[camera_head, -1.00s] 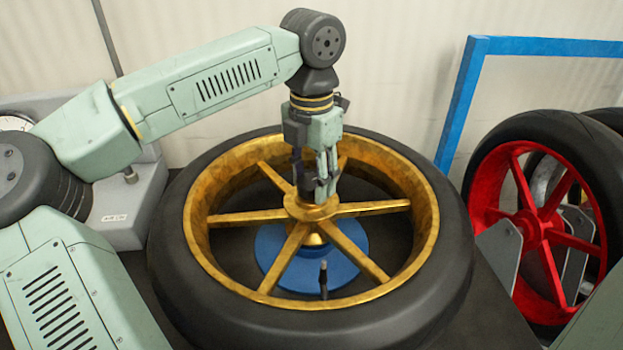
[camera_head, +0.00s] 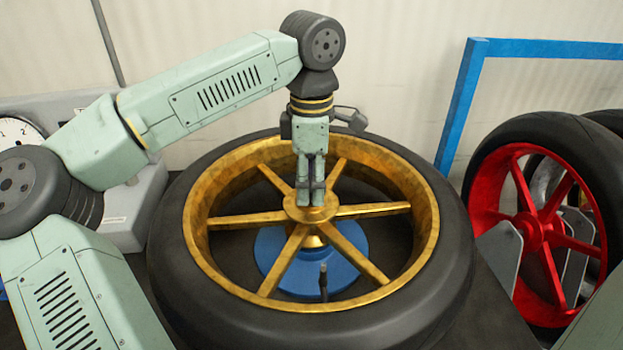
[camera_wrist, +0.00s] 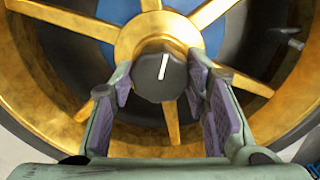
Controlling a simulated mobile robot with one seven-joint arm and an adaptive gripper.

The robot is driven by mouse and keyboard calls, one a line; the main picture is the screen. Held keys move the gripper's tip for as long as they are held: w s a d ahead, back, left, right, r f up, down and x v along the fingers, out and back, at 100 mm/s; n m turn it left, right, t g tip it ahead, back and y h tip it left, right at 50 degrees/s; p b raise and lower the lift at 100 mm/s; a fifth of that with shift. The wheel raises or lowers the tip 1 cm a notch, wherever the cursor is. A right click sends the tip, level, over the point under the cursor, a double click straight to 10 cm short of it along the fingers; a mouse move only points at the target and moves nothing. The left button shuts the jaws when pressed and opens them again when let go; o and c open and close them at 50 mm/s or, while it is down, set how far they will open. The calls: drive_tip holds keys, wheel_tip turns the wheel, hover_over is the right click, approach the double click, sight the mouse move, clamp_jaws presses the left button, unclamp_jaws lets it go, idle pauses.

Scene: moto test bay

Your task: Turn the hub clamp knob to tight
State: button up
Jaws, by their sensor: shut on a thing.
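The hub clamp knob (camera_wrist: 160,74) is dark and round with a white pointer line, over the centre of the gold wheel hub (camera_wrist: 140,40). In the wrist view the line points nearly straight up, leaning slightly right. My gripper (camera_wrist: 161,80) has a finger with purple pads on each side of the knob and is shut on it. In the head view my gripper (camera_head: 311,200) points down at the hub of the gold spoked wheel (camera_head: 372,211); its fingers hide most of the knob there. No tight or loose marking is legible.
The wheel's black tyre (camera_head: 440,280) lies flat around the rim, with a blue disc (camera_head: 350,250) below the hub. A valve stem (camera_head: 323,283) stands up at the near rim. A red wheel (camera_head: 480,190) and a blue frame (camera_head: 461,100) are at right, a dial gauge (camera_head: 18,132) at left.

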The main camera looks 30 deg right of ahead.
sight(311, 183)
drive_tip(key=shift+m, duration=1)
drive_tip(key=o, duration=1.1)
drive_tip(key=shift+o, duration=0.2)
drive_tip(key=shift+r, duration=0.1)
wheel_tip(311, 183, up, 12)
drive_tip(key=shift+s, duration=0.1)
